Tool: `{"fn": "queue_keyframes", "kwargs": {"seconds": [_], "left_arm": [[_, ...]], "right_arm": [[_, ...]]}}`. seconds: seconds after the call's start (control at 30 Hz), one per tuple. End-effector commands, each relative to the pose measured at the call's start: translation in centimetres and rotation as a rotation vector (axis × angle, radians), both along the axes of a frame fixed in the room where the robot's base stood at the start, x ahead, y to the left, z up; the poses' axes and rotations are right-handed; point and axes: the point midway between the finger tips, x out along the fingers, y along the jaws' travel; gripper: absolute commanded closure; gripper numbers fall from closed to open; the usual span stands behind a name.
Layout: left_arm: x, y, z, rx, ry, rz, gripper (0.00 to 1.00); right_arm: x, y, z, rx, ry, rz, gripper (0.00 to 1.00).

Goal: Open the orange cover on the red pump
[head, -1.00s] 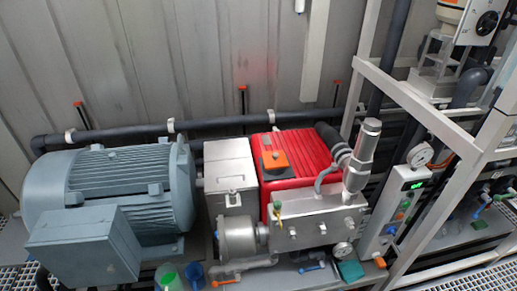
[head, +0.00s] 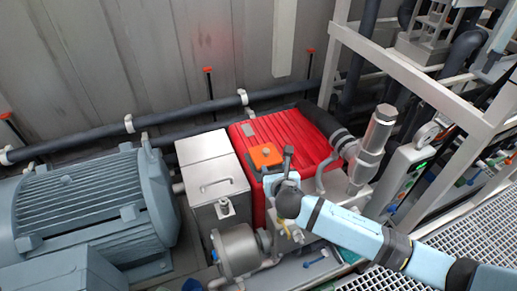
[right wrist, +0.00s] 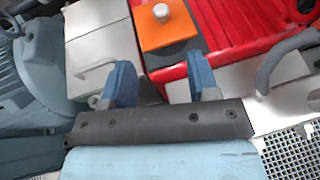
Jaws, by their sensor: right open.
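The red pump (head: 290,138) stands in the middle of the head view, with a ribbed top. The orange cover (head: 265,155) lies flat on its near left part and looks closed. In the right wrist view the orange cover (right wrist: 168,32) has a pale round knob (right wrist: 160,12) on top and a dark border along its near edge. My right gripper (head: 277,180) is at the pump's near side, just short of the cover. In the right wrist view its two blue fingers (right wrist: 162,78) are spread apart with nothing between them, pointing towards the cover. My left gripper is out of view.
A grey box with a handle (head: 213,180) stands left of the pump, with a large grey motor (head: 90,210) beyond it. A metal cylinder (head: 372,150) and a pale frame (head: 410,85) stand on the right. Dark pipes (head: 170,117) run behind.

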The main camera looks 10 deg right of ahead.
Motion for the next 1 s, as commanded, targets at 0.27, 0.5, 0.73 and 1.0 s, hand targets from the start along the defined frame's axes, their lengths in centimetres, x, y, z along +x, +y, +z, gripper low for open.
{"fn": "queue_keyframes", "kwargs": {"seconds": [0.27,0.5,0.73,1.0], "left_arm": [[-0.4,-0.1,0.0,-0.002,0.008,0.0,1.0],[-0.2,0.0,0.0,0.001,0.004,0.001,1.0],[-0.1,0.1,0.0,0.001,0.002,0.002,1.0],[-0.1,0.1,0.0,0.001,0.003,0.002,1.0]], "right_arm": [[4.7,0.0,-1.8,0.004,0.001,-0.003,0.45],[9.2,0.0,-3.8,0.006,0.001,-0.002,0.45],[11.7,0.0,-4.8,0.007,0.001,-0.002,0.45],[12.2,0.0,-5.0,0.007,0.001,-0.002,0.45]]}}
